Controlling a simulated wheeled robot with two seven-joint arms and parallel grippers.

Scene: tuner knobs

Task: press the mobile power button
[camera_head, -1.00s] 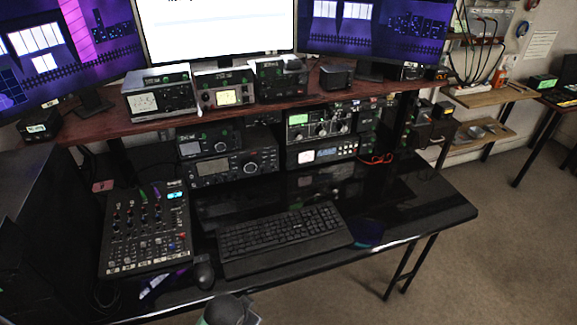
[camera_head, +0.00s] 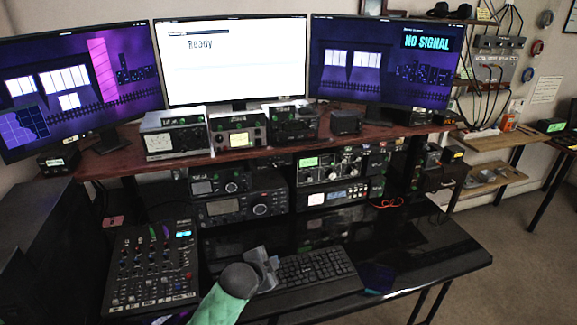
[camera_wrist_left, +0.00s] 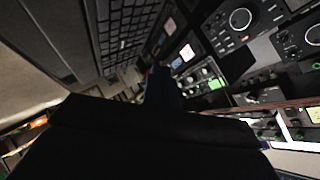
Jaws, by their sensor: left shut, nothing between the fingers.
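Several radios sit under the desk shelf in the head view. On the left, a small radio with a dim screen (camera_head: 218,184) rests on a larger radio with a big knob (camera_head: 240,207). On the right, a radio with a green display (camera_head: 328,166) sits above one with a white display (camera_head: 333,196). I cannot tell which is the mobile, and its power button is too small to make out. My left gripper (camera_head: 267,263) is shut and empty, over the left part of the keyboard, in front of the radios. Its dark body fills much of the left wrist view (camera_wrist_left: 160,82).
A keyboard (camera_head: 318,270) and a mixer (camera_head: 152,266) lie on the glossy black desk. Meters and boxes stand on the red-brown shelf (camera_head: 180,166) below three monitors (camera_head: 232,62). The desk's right part (camera_head: 425,250) is clear.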

